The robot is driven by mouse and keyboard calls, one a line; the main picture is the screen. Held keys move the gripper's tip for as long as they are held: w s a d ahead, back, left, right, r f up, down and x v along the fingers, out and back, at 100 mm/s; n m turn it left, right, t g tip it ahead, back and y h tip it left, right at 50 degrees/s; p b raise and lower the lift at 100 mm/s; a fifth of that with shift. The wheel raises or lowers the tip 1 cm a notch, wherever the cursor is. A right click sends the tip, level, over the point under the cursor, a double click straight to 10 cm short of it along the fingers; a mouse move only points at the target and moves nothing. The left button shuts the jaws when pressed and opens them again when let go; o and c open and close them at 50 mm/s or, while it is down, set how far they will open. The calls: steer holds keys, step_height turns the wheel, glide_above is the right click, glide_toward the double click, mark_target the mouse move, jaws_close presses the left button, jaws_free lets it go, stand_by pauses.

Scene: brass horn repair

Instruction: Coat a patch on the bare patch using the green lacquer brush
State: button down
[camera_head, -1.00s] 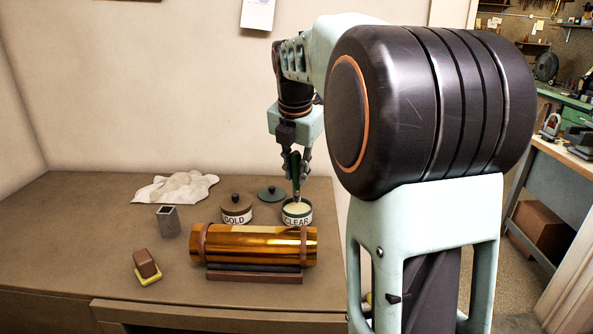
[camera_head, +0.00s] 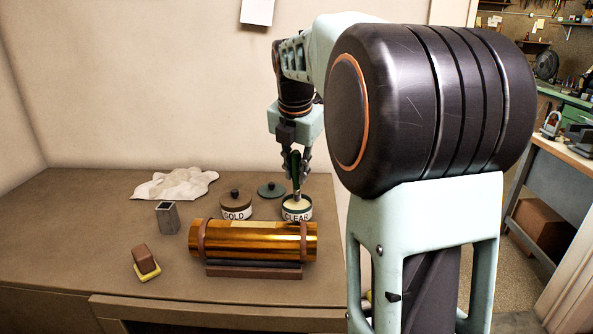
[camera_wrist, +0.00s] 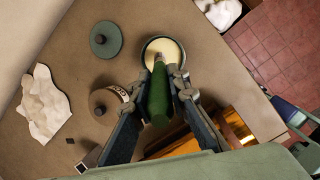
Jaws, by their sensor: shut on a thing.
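My gripper (camera_head: 297,165) is shut on the green lacquer brush (camera_wrist: 158,95), which points down. The brush tip is at the open CLEAR can (camera_head: 297,214), over or in its pale contents; I cannot tell how deep. The can's round mouth also shows in the wrist view (camera_wrist: 150,44), with the brush's metal end over it. The brass tube (camera_head: 245,242) lies on a dark cradle (camera_head: 253,272) in front of the cans. A paler strip (camera_head: 280,229) shows along its top and may be the bare patch; its edges are unclear.
A lidded GOLD can (camera_head: 236,212) stands left of the CLEAR can. A loose green lid (camera_head: 271,190) lies behind them. A white cloth (camera_head: 172,184), a grey square holder (camera_head: 167,218) and a brown block on a yellow base (camera_head: 145,261) are at left. The table's left side is mostly free.

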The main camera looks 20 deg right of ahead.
mark_target(296, 154)
steer(key=shift+f+b, duration=0.35)
steer(key=shift+f, duration=0.25)
stand_by(0.7)
step_height(296, 154, up, 7)
steer(key=p, duration=0.6)
steer(key=shift+r+p, duration=0.1)
steer(key=shift+p, duration=0.3)
stand_by(0.5)
